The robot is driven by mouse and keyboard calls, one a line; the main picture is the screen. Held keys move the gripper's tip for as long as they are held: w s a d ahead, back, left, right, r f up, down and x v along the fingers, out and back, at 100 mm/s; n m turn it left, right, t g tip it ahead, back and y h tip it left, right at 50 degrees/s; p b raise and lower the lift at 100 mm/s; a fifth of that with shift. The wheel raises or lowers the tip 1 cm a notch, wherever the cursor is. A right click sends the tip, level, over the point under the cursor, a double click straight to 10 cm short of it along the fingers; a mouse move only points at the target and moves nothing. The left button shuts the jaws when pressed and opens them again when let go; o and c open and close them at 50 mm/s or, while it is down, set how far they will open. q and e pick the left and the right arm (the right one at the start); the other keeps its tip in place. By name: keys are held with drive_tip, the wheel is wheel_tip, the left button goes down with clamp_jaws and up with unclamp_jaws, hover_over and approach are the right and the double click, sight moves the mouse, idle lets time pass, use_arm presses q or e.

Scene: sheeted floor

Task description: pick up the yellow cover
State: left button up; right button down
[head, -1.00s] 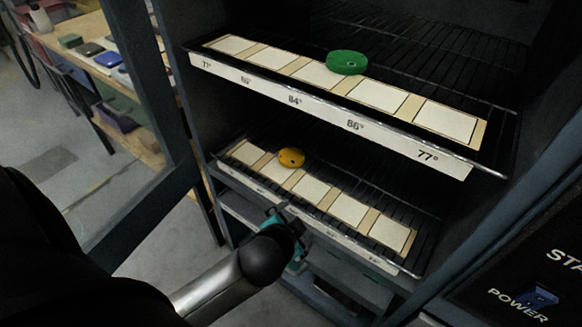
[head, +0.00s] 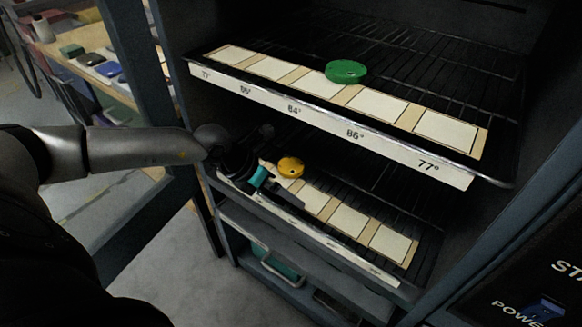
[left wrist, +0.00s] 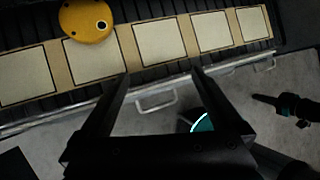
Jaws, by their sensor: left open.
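The yellow cover (head: 290,167) is a round disc with small dark holes, lying on the lower shelf's row of pale cards. It also shows at the upper left of the left wrist view (left wrist: 86,20). My left gripper (head: 284,182) is open and empty at the front of the lower shelf, just left of and in front of the cover. In the left wrist view, its fingers (left wrist: 160,73) point at the shelf's front edge, with the cover beyond and left of them, not between them. A dark, teal-banded part, apparently my right gripper (left wrist: 285,104), shows at the right; its jaws are unclear.
The upper shelf (head: 330,132) overhangs the lower one and carries a green disc (head: 346,71). The lower shelf (head: 340,250) has a raised front strip. An open door frame (head: 165,60) stands at the left. Drawers with handles (head: 280,274) are below.

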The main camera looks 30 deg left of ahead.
use_arm(q)
drive_tip(key=a+g+y, duration=0.1)
drive_tip(key=a+y, duration=0.2)
drive_tip(key=a, duration=0.6)
drive_tip(key=b, duration=0.2)
approach(290, 166)
drive_tip(key=shift+m, duration=0.3)
drive_tip(key=f, duration=0.2)
drive_tip(key=s+f, duration=0.1)
drive_tip(key=f, duration=0.1)
drive_tip(key=shift+s+f, duration=0.1)
drive_tip(key=shift+f, duration=0.25)
drive_tip(key=w, duration=0.1)
drive_tip(key=w+f+b, duration=0.1)
drive_tip(key=w+d, duration=0.1)
drive_tip(key=shift+w+f+b, duration=0.25)
drive_tip(key=shift+w+b, duration=0.05)
drive_tip(key=shift+b, duration=0.1)
drive_tip(key=shift+w+f, duration=0.25)
drive_tip(key=shift+f, duration=0.4)
use_arm(e)
drive_tip(key=w+r+t, duration=0.1)
drive_tip(key=w+r, duration=0.2)
drive_tip(key=r, duration=0.5)
drive_tip(key=shift+w+a+r, duration=0.2)
drive_tip(key=shift+w+a, duration=0.15)
drive_tip(key=shift+a, duration=0.1)
use_arm(q)
drive_tip(key=c, duration=1.3)
